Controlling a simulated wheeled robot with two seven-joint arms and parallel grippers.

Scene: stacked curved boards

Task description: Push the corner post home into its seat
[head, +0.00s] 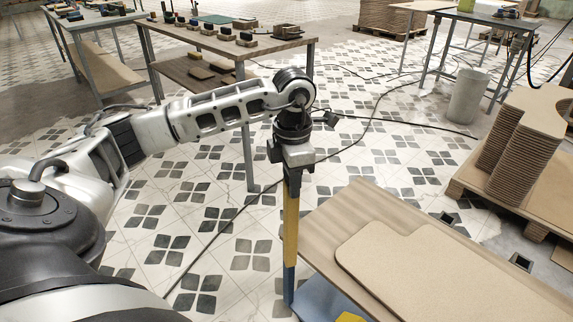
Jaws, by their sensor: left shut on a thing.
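My left gripper (291,172) points down and is shut on the top of the corner post (290,220). The post is a slim, upright bar, yellow-orange above and blue at its lower end. It stands just off the left edge of a wooden-topped bench (350,203). I cannot tell whether its foot touches a seat, and no seat shows clearly there. A blue surface (325,301) with a bit of yellow lies beside the foot, below the bench top. Two small dark square sockets (447,218) (521,262) show beyond the bench's far edge. My right gripper is out of view.
A tan curved board (430,265) lies on the bench. Stacked curved boards (522,135) stand on a pallet at right. A bench with small tools (225,40) stands behind my arm. Black cables (350,143) cross the tiled floor. A pale bin (468,97) stands at upper right.

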